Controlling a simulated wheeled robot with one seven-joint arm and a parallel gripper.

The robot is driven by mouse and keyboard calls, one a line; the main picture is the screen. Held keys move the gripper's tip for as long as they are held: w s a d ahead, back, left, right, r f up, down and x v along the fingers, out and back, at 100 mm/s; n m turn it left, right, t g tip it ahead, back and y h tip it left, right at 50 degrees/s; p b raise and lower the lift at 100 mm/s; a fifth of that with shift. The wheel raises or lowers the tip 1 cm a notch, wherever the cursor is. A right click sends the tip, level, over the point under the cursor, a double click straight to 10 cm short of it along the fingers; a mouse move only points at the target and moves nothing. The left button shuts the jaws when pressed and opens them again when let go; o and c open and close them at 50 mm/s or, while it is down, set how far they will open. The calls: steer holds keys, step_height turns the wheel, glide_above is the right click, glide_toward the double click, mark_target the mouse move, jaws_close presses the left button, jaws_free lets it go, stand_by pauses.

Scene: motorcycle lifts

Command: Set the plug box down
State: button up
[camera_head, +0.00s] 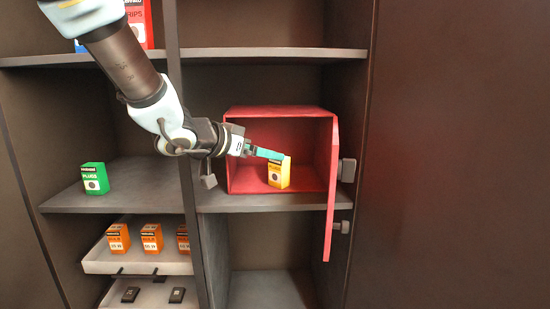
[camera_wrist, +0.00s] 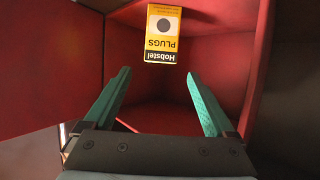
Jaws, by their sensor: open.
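A yellow plug box (camera_head: 278,174) stands upright at the front of an open red cabinet (camera_head: 247,180) on the middle shelf, and seems to rest on its floor. In the wrist view the plug box (camera_wrist: 163,34) appears upside down, with "PLUGS" and a dark round picture on its label. My gripper (camera_head: 279,156) reaches in from the left, with its green fingers at the top of the box. In the wrist view my gripper (camera_wrist: 160,72) is open, and the box shows just beyond the gap between the fingertips. Contact cannot be told.
The red cabinet's door (camera_head: 332,195) hangs open at the right. A green plugs box (camera_head: 94,178) stands on the left shelf. Below it, a white tray (camera_head: 100,268) holds orange boxes. The shelf divider (camera_head: 187,190) is close to my arm.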

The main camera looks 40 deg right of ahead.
steer(key=shift+v, duration=1.1)
